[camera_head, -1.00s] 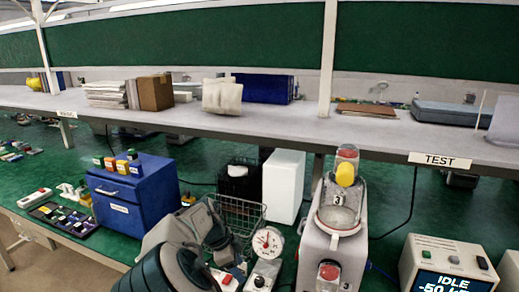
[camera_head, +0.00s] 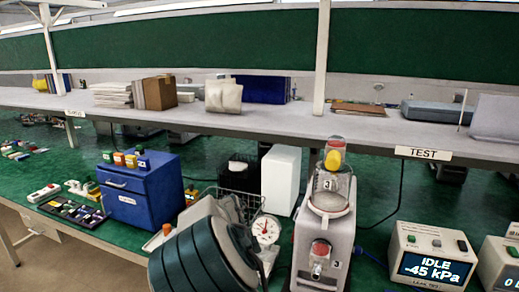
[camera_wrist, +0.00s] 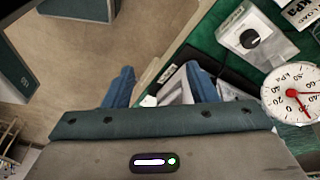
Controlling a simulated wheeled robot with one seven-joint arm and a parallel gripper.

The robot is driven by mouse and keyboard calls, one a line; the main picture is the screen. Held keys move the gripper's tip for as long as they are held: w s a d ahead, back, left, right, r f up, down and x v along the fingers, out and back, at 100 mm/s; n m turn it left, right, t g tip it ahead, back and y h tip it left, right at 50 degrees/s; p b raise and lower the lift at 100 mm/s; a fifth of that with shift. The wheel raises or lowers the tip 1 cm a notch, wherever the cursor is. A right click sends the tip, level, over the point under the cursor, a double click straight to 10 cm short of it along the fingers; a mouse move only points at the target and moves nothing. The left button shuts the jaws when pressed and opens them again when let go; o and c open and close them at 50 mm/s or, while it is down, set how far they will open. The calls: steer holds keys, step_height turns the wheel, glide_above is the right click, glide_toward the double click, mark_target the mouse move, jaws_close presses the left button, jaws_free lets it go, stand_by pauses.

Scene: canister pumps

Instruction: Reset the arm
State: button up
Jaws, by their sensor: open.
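My gripper (camera_wrist: 161,82) shows in the wrist view with its two blue fingers spread apart and nothing between them. It hangs near the bench's front edge, with brown floor beyond the fingers. In the head view my dark green and grey arm fills the lower middle; the fingers are hidden there. A white dial gauge (camera_head: 266,230) stands just right of my arm, and it also shows at the right of the wrist view (camera_wrist: 292,94).
A canister pump marked 3 (camera_head: 323,235) stands right of the gauge. A test box (camera_head: 433,254) reads IDLE, -45 kPa. A blue drawer cabinet (camera_head: 139,188), a wire basket (camera_head: 239,205) and a white box (camera_head: 281,180) stand behind my arm. A shelf (camera_head: 290,121) spans above.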

steer(key=s+d+r+n+y, duration=0.4)
steer(key=s+d+r+n, duration=0.2)
steer(key=s+d+r, duration=0.4)
steer(key=s+d+r+n+t, duration=0.1)
steer(key=s+d+n, duration=0.2)
steer(key=s, duration=0.4)
steer(key=s+d+r+n+t, duration=0.1)
steer(key=s+d+n+t, duration=0.1)
steer(key=s+d+n, duration=0.2)
steer(key=s+n, duration=0.2)
steer(key=s, duration=0.1)
steer(key=shift+s+d+t+h, duration=0.15)
steer(key=shift+s+t+h, duration=0.15)
steer(key=shift+h, duration=0.1)
steer(key=shift+r, duration=0.1)
stand_by(0.3)
